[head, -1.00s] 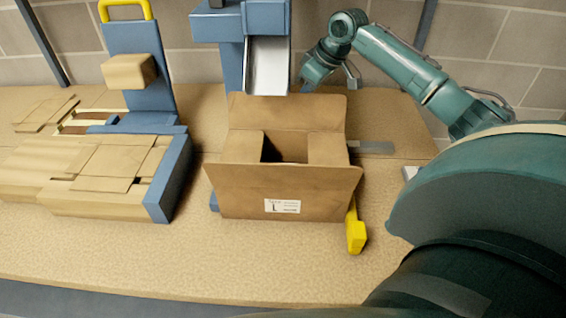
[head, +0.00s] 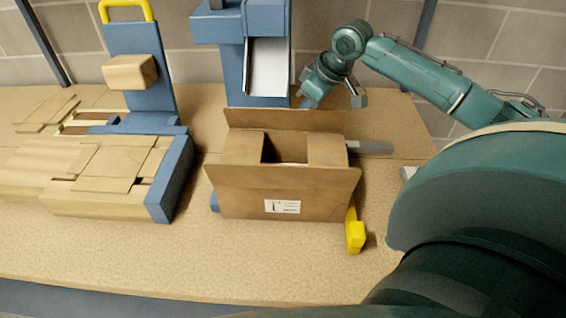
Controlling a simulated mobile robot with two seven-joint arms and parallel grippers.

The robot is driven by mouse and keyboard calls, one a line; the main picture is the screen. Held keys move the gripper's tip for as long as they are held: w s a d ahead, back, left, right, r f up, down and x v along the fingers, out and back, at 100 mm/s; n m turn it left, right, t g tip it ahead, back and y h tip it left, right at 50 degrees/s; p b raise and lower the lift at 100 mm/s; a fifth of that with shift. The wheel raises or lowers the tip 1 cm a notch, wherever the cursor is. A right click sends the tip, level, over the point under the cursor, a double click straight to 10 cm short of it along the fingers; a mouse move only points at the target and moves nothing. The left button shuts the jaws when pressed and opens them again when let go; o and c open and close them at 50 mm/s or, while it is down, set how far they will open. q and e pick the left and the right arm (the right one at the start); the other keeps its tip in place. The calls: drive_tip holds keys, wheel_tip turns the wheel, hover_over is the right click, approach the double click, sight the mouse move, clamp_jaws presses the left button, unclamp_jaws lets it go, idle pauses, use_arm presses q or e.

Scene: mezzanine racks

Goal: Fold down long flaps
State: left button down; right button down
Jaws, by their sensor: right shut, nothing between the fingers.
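An open brown cardboard box (head: 235,200) with a white label stands on the bench in the middle. Its two short flaps, left (head: 243,149) and right (head: 327,150), are folded inward, with a dark gap between them. The near long flap (head: 290,178) sticks up and out toward me. The far long flap (head: 285,119) is raised along the back edge and looks foreshortened. My right gripper (head: 308,101) is shut and empty, just above and behind the far flap's right part; I cannot tell whether they touch. My left gripper is not in view.
A blue post with a pale metal chute (head: 268,66) stands behind the box. A blue fixture (head: 172,180) with flat cardboard pieces (head: 104,168) is at the left. A yellow handle (head: 355,236) and a grey bar (head: 370,147) lie at the right. The front bench is clear.

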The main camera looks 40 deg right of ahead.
drive_tip(key=shift+s+a, duration=0.85)
drive_tip(key=shift+s, duration=0.15)
drive_tip(key=shift+r, duration=3.55)
drive_tip(key=shift+s+f, duration=0.1)
